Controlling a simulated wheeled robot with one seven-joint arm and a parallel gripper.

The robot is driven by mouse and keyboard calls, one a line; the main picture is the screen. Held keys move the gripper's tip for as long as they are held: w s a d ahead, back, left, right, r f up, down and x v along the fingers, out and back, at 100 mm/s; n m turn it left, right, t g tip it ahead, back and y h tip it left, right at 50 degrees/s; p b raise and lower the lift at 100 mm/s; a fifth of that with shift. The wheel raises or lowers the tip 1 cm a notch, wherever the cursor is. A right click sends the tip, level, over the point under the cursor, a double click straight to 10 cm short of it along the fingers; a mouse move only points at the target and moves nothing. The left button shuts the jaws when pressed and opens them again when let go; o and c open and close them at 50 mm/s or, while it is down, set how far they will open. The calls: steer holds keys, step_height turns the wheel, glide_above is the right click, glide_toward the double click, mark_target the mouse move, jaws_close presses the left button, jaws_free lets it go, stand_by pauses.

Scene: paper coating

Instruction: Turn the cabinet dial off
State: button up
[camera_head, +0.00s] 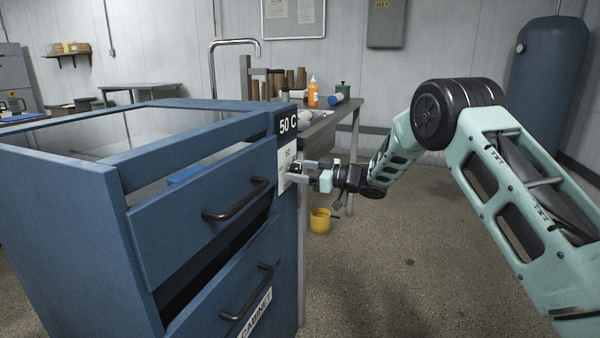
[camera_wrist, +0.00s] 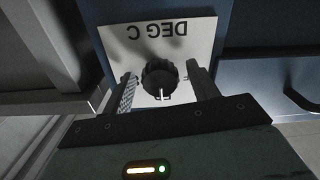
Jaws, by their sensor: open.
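The blue cabinet (camera_head: 70,215) stands at the left of the head view, with a "50 C" display (camera_head: 287,123) on its right front edge. Below the display is a white dial plate (camera_head: 287,158). In the wrist view the plate (camera_wrist: 190,45) reads "DEG C" upside down, and the round black dial (camera_wrist: 160,76) with a pale pointer mark sits on it. My gripper (camera_head: 298,172) is at the plate. In the wrist view its open fingers (camera_wrist: 163,85) stand on either side of the dial, with small gaps visible. The dial itself is mostly hidden by my gripper in the head view.
Two drawers with black handles (camera_head: 237,199) face front, left of my gripper. A workbench (camera_head: 330,122) behind carries bottles and rolls. A yellow pot (camera_head: 320,220) is on the floor behind my gripper. The floor (camera_head: 420,255) at the right is clear.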

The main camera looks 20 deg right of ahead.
steer(key=c, duration=1)
steer(key=n+b, duration=0.2)
steer(key=n, duration=0.1)
steer(key=shift+f, duration=0.2)
steer(key=n+b, duration=0.2)
steer(key=n, duration=0.1)
steer(key=shift+n, duration=0.3)
steer(key=n+b, duration=0.3)
steer(key=n, duration=0.1)
steer(key=shift+b, duration=0.3)
steer(key=shift+n+b, duration=1.1)
steer(key=shift+n, duration=0.5)
steer(key=shift+r, duration=0.1)
